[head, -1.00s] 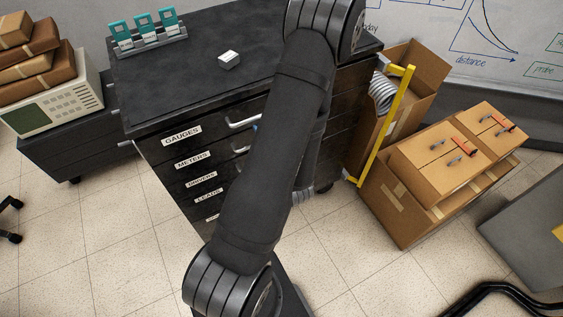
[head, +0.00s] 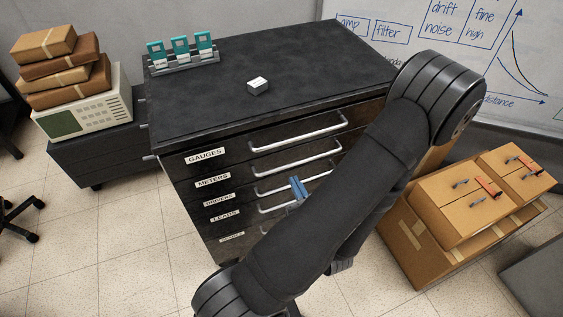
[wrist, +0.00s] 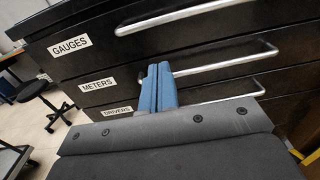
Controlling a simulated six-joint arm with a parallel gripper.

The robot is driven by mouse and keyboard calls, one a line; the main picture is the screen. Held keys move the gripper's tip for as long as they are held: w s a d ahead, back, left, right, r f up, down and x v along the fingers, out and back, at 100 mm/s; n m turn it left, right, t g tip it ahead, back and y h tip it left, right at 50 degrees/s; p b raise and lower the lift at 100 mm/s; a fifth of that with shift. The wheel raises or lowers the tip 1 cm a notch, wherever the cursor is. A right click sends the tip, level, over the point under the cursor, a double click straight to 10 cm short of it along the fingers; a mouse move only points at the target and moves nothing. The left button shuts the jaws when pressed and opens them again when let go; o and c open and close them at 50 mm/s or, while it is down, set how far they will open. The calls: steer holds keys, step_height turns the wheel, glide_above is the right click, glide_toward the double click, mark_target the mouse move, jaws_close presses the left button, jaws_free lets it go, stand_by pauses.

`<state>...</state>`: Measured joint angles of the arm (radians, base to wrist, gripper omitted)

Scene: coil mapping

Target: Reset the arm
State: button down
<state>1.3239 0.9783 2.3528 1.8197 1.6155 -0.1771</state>
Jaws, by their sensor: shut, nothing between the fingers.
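My gripper (head: 298,188) has blue fingers, which show in front of the black drawer cabinet (head: 322,65), near the handles of the middle drawers. In the wrist view the two fingers (wrist: 158,88) are pressed together, with nothing between them. They point at the drawer fronts labelled GAUGES, METERS and DRIVERS; I cannot tell whether they touch a handle. My dark arm crosses the right half of the head view and hides the cabinet's lower right. All the drawers that show look closed.
On the cabinet top are a small white box (head: 258,87) and a rack of teal devices (head: 181,54). A beige instrument (head: 84,118) with stacked parcels stands at left. Cardboard boxes (head: 440,214) stand on the floor at right. A whiteboard (head: 480,55) is behind.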

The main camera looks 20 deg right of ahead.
steer(key=shift+w, duration=0.1)
stand_by(0.3)
glide_toward(277, 149)
steer(key=shift+w+a+r, duration=0.15)
steer(key=shift+w+r, duration=0.45)
steer(key=shift+w, duration=0.6)
steer(key=shift+w+a+r, duration=0.2)
steer(key=shift+w+r, duration=0.35)
steer(key=shift+w, duration=0.6)
steer(key=shift+w+a+r, duration=0.15)
steer(key=shift+w+r, duration=0.45)
steer(key=shift+w, duration=0.6)
steer(key=shift+s, duration=0.1)
steer(key=s, duration=1.2)
steer(key=shift+w, duration=0.2)
steer(key=shift+w, duration=5.9)
